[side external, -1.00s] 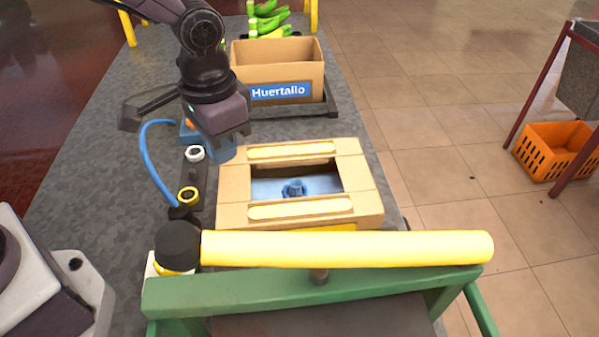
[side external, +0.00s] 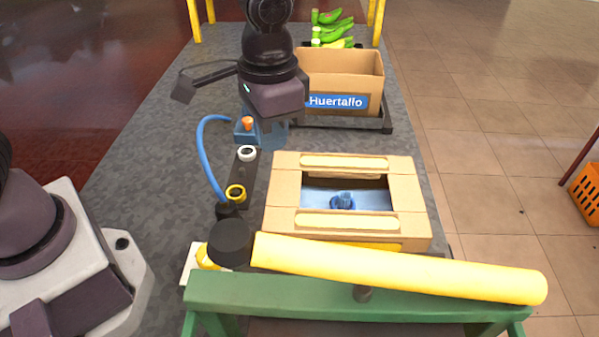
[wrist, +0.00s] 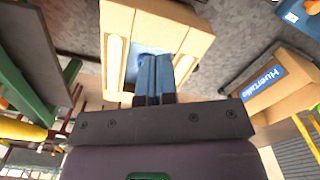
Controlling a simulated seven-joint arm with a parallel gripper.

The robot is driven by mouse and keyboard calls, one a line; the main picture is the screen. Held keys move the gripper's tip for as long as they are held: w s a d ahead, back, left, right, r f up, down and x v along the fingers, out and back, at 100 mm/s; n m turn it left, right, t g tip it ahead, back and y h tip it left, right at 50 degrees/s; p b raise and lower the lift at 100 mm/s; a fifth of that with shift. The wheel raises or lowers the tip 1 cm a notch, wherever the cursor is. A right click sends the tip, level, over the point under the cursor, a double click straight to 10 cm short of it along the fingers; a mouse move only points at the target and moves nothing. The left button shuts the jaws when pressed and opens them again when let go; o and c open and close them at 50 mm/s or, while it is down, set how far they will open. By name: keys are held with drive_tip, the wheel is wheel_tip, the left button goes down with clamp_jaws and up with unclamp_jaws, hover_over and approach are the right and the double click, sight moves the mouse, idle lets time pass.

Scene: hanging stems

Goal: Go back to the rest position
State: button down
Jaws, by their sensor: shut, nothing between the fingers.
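My gripper (side external: 268,132) points down over the grey table in the side external view, behind and left of the open-topped cardboard box. Its blue fingers show in the wrist view (wrist: 154,60), shut together with nothing between them. The fingers hang above the table, apart from the box. The cardboard box (side external: 283,207) has a blue lining and a small blue object (side external: 342,201) inside. In the wrist view the box (wrist: 185,14) lies beyond the fingertips.
A cardboard box labelled Huertallo (side external: 372,70) stands on a dark tray at the back, with green bananas (side external: 332,32) behind it. A yellow roller (side external: 400,272) on a green frame (side external: 290,300) crosses the front. A blue hose (side external: 203,150) and black fixture (side external: 241,175) stand left of the open box.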

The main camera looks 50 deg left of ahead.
drive_tip(key=s+a+r+n+t, duration=0.3)
drive_tip(key=s+a+r+t, duration=0.2)
drive_tip(key=s+a+r, duration=0.7)
drive_tip(key=shift+s+a+t, duration=0.4)
drive_tip(key=shift+s+a, duration=0.1)
drive_tip(key=shift+s, duration=0.2)
idle(0.6)
